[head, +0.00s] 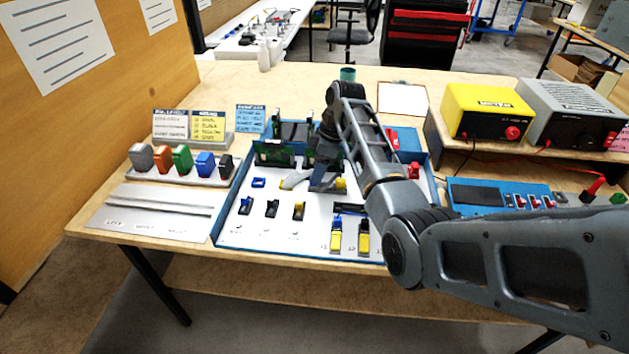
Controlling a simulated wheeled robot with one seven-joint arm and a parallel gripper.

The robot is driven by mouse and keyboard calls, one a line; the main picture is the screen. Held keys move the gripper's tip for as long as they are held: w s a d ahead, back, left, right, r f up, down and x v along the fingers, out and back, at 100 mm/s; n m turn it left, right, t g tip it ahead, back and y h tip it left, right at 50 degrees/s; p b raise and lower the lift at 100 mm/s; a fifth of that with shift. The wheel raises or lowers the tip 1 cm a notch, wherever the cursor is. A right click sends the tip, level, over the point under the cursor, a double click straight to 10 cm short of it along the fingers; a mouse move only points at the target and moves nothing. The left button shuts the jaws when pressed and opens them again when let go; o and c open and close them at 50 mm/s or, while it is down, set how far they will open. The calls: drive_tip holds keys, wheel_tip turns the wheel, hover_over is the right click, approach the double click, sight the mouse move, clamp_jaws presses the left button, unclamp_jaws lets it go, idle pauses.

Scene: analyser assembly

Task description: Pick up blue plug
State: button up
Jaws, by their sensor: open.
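A blue block (205,163) stands upright in a row of coloured blocks at the left of the bench, between a green one and a black one. A small blue piece (258,182) lies on the white floor of the blue-walled tray (231,192). I cannot tell for certain which of the two is the blue plug. My gripper (312,185) is low over the tray, to the right of the small blue piece and apart from it. It is open, and I see nothing held in it. My arm hides part of the tray's right side.
Green circuit boards (275,152) stand behind my gripper. A yellow power supply (485,110) stands on a shelf at right. A grey plate (150,212) lies left.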

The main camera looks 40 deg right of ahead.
drive_tip(key=shift+x, duration=1.3)
drive_tip(key=shift+c, duration=0.4)
clamp_jaws()
